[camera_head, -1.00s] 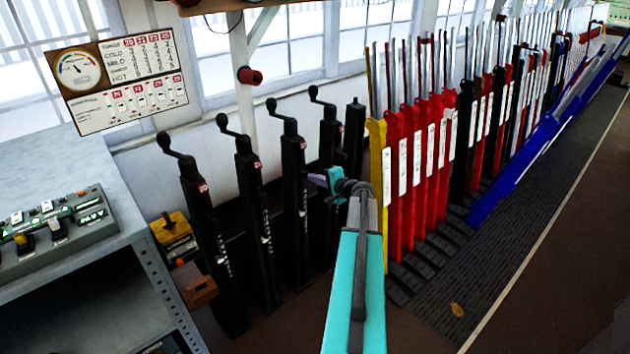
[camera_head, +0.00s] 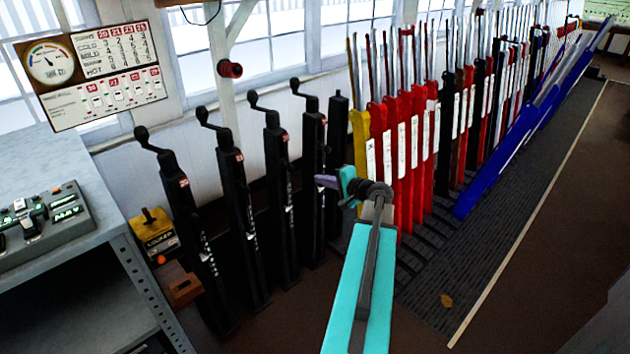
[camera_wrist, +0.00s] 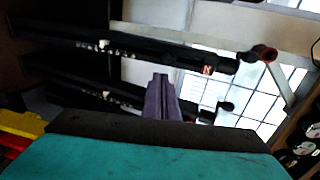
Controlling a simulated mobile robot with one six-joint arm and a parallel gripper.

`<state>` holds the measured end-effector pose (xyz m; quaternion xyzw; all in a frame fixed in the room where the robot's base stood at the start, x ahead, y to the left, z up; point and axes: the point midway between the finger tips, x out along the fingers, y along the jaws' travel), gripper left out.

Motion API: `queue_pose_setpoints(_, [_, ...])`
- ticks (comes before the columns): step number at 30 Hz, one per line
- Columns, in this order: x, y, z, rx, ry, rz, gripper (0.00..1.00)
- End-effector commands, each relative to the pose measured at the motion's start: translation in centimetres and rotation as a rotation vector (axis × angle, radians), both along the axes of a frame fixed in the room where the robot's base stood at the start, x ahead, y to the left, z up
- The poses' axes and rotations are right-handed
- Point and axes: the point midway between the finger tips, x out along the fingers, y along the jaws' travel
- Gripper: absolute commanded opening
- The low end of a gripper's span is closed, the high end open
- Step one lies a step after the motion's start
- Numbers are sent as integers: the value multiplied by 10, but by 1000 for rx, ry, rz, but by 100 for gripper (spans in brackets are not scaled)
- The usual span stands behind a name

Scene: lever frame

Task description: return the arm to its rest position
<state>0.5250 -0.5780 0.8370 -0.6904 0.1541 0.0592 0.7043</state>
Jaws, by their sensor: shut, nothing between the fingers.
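My arm reaches forward from the bottom of the head view, with its turquoise link in the foreground. My gripper (camera_head: 326,182) is at its far end, purple-grey, pointing left in front of the black crank-handled posts. In the wrist view the gripper (camera_wrist: 161,98) shows with its fingers together and nothing between them. Behind it the black posts (camera_wrist: 140,45) appear lying sideways, since that view is rolled. I cannot tell the exact gap between the gripper and the nearest black post (camera_head: 314,160), but no contact shows.
A grey cabinet (camera_head: 60,255) with a switch panel (camera_head: 45,220) is at left. A blue lever (camera_head: 500,165) leans out at right. Open floor (camera_head: 540,260) lies at lower right.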

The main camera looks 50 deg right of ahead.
Motion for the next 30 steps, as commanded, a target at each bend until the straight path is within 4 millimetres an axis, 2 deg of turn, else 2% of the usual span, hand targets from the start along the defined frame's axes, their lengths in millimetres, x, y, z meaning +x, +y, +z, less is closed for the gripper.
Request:
queue_pose_setpoints(6, [-10, 2, 3, 0, 1, 1, 0])
queue_pose_setpoints(23, [-8, 4, 1, 0, 4, 6, 0])
queue_pose_setpoints(26, [-2, 13, -6, 2, 18, 22, 0])
queue_pose_setpoints(30, [13, 39, -29, 7, 64, 75, 0])
